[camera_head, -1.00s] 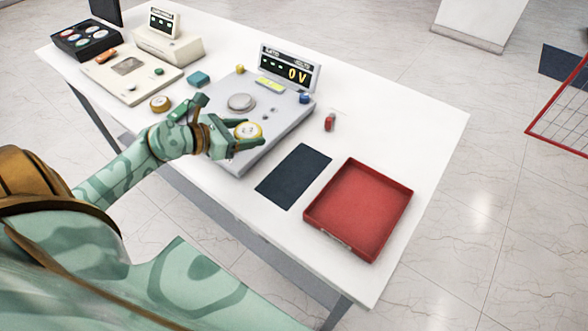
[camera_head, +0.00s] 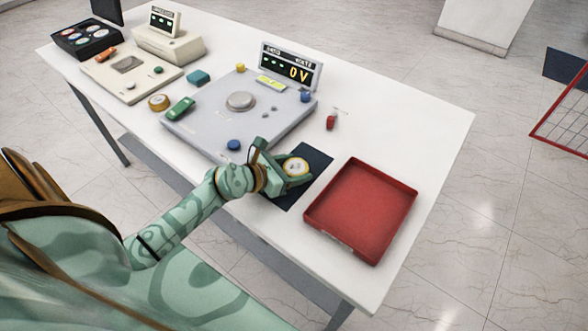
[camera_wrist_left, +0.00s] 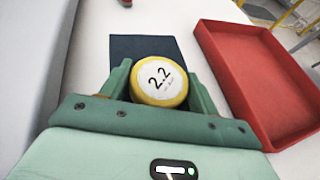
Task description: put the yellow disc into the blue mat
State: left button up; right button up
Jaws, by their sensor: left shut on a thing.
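The yellow disc (camera_head: 296,167) has a white top, marked "2.2" in the left wrist view (camera_wrist_left: 160,82). My left gripper (camera_head: 292,172) is shut on it, with a green finger on each side of the disc in the left wrist view. The dark blue mat (camera_head: 316,160) lies flat on the white table, left of the red tray. In the head view the disc and gripper overlap the mat and hide part of it. The mat also shows beyond the disc in the left wrist view (camera_wrist_left: 125,50). I cannot tell the disc's height above it. My right gripper is not in view.
The red tray (camera_head: 408,196) stands right of the mat. A grey test panel (camera_head: 205,135) with a voltage display (camera_head: 291,66) stands to the left, with a green block (camera_head: 179,109) on it. A small red item (camera_head: 331,122) lies behind the mat.

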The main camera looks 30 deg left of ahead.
pick_arm(q)
jog(key=o, duration=1.2)
jog(key=shift+c, duration=0.2)
jog(key=shift+r, duration=0.1)
jog(key=shift+s+a+r, duration=0.1)
jog(key=shift+s, duration=0.2)
jog(key=p+v, duration=0.1)
jog(key=v, duration=1)
jog(key=shift+s+a+r, duration=0.1)
jog(key=shift+s, duration=0.1)
